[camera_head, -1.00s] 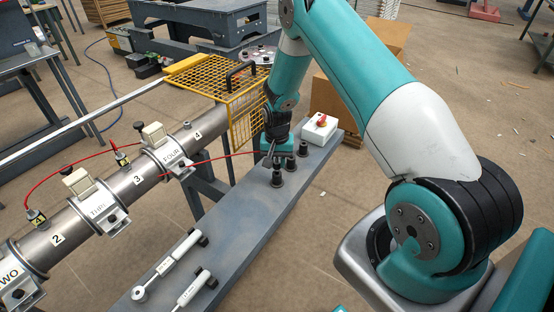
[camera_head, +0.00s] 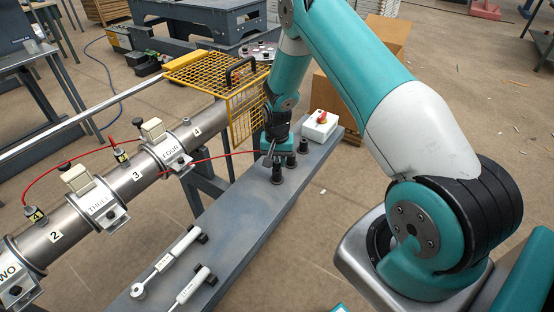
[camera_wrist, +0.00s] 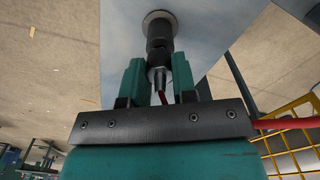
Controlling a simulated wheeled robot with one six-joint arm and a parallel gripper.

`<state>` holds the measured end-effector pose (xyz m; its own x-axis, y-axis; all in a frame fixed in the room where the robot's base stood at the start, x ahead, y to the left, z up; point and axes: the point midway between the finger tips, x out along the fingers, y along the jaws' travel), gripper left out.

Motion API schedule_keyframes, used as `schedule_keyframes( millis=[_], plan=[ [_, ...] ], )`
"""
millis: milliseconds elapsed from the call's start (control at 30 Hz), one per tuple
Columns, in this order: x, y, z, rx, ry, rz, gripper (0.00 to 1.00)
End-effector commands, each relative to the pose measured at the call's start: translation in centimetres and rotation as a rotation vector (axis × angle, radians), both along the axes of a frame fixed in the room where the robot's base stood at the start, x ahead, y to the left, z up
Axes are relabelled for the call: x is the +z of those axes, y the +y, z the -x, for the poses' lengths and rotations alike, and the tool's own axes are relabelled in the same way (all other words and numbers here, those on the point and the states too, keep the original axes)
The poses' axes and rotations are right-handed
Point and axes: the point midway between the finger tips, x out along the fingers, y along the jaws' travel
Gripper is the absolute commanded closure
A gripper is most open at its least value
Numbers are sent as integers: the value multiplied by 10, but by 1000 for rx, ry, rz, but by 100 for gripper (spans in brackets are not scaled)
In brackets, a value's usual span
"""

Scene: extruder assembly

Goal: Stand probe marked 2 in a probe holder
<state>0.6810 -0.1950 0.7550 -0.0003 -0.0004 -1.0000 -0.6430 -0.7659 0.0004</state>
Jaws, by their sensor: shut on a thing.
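My gripper (camera_head: 276,152) points down over the far half of the grey bench (camera_head: 235,195). In the wrist view my gripper (camera_wrist: 157,85) is shut on a probe (camera_wrist: 157,76) with a metallic body; its marking cannot be read. The probe lines up with a black probe holder (camera_wrist: 160,35) and its end appears to be in or against it; how deep I cannot tell. A red cable (camera_head: 215,159) runs from the gripper towards the barrel.
The metal barrel (camera_head: 120,183) with clamps and yellow-tagged probes (camera_head: 36,215) runs along the left. A yellow mesh guard (camera_head: 247,112) is close behind the gripper. A white box with a red knob (camera_head: 320,124) sits at the bench's far end. White-handled tools (camera_head: 195,286) lie nearer.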

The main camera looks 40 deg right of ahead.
Motion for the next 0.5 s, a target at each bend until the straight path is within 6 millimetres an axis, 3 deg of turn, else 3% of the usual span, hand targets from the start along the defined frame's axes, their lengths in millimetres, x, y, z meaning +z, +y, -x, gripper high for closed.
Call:
schedule_keyframes(
  millis=[500],
  plan=[
    [-11,0,0,0,0,0,97]
  ],
)
